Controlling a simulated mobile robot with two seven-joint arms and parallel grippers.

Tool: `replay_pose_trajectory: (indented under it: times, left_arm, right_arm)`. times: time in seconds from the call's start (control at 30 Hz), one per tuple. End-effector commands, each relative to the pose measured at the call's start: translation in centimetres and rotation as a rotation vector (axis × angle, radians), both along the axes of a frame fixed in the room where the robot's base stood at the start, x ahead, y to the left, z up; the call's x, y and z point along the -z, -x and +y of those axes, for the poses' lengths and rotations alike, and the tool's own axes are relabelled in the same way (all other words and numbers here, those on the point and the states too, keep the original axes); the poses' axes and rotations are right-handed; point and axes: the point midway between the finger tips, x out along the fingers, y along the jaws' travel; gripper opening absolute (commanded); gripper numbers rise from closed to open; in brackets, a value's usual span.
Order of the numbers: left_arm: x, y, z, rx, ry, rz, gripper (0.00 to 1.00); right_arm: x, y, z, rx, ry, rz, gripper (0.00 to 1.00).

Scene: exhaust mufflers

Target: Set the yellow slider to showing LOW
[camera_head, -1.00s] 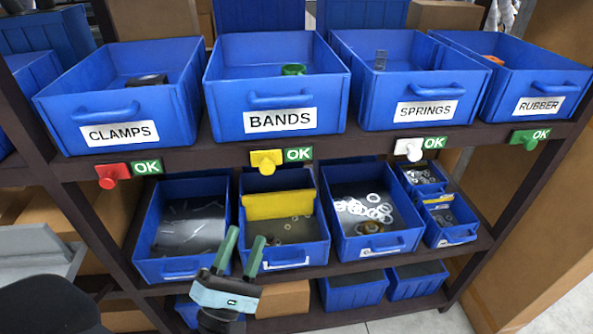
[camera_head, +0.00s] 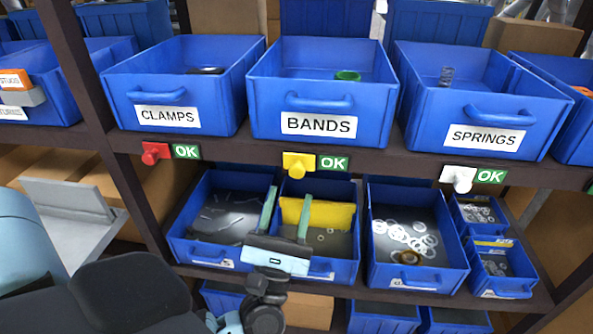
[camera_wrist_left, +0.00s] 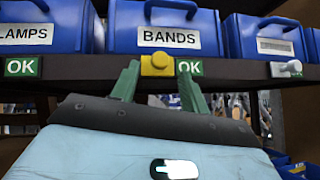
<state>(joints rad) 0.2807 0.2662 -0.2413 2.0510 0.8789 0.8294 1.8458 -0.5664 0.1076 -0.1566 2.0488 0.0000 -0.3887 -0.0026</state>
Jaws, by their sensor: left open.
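The yellow slider (camera_head: 297,163) sits on the shelf edge under the BANDS bin (camera_head: 318,124), with a green OK sign (camera_head: 334,163) showing on its right. In the left wrist view the yellow slider (camera_wrist_left: 157,64) appears beyond and between the fingertips, with the OK sign (camera_wrist_left: 189,67) partly behind the right finger. My left gripper (camera_head: 287,211) is open and empty, in front of and below the slider in the head view, fingers pointing toward the shelf. It also shows in the left wrist view (camera_wrist_left: 160,88). My right gripper is not in view.
A red slider (camera_head: 154,153) and a white slider (camera_head: 459,178) sit along the same shelf edge, each with an OK sign. Lower bins (camera_head: 420,279) hold rings and small parts. A grey tray (camera_head: 75,220) juts out at the left.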

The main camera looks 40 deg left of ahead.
Motion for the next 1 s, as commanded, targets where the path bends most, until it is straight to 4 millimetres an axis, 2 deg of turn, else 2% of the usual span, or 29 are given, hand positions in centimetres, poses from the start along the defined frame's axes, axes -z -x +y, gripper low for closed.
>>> replay_pose_trajectory:
  times: [0.03,0.3,0.5,0.77,1.0]
  left_arm:
    - [-1.0,-0.6,0.2,-0.001,0.000,-0.006,0.45]
    - [-3.5,-3.1,1.1,-0.001,-0.001,-0.004,0.45]
    - [-4.1,-3.9,1.5,0.000,0.000,-0.001,0.45]
    - [-4.1,-3.9,1.5,-0.001,-0.001,0.000,0.45]
    - [-4.1,-3.9,1.5,-0.001,-0.001,0.000,0.14]
  right_arm:
    - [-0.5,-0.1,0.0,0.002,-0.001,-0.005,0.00]
    - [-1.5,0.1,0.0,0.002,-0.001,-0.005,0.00]
    - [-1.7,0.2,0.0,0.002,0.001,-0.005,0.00]
    - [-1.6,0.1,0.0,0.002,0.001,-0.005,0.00]
    - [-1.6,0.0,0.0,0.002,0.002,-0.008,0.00]
